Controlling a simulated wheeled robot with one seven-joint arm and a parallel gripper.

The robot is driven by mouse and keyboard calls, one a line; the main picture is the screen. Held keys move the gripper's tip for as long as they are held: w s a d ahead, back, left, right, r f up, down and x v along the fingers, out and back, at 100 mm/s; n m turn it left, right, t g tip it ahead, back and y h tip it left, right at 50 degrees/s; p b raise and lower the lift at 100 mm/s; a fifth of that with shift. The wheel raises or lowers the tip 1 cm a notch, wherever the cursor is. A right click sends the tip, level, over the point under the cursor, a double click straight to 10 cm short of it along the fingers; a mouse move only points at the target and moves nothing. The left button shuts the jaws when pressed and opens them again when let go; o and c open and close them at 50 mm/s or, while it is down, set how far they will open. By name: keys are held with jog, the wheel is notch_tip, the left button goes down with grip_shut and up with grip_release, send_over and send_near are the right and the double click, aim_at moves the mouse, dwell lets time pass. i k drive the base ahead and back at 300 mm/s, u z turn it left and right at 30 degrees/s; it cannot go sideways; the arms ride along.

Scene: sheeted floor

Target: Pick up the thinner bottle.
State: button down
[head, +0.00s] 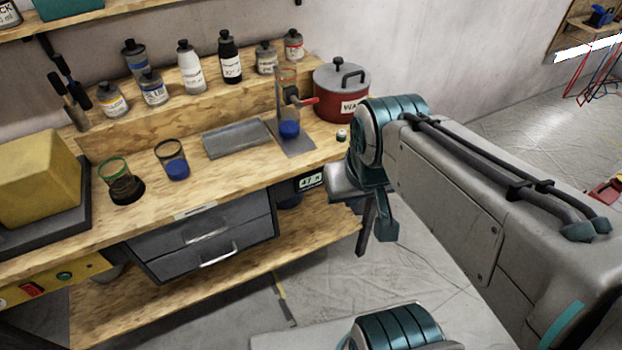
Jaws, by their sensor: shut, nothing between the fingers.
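Several small bottles stand upright along the raised ledge at the back of the workbench in the head view. They include a white bottle (191,70), a black bottle (230,62), a grey bottle with a white label (153,89) and another with an orange-marked label (113,101). Three more are a blue-grey one (135,58), a grey one (266,60) and a red-labelled one (293,46). The labels are too small to read surely, so I cannot tell which is the thinner. My gripper (384,226) hangs shut and empty beyond the bench's right front edge, well away from the bottles.
A shelf overhangs at upper left. Sheeted floor (440,265) is open at right.

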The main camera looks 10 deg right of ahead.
aim_at(189, 65)
jog(key=u, duration=0.3)
jog(key=i, duration=1.3)
jog(key=u, duration=0.55)
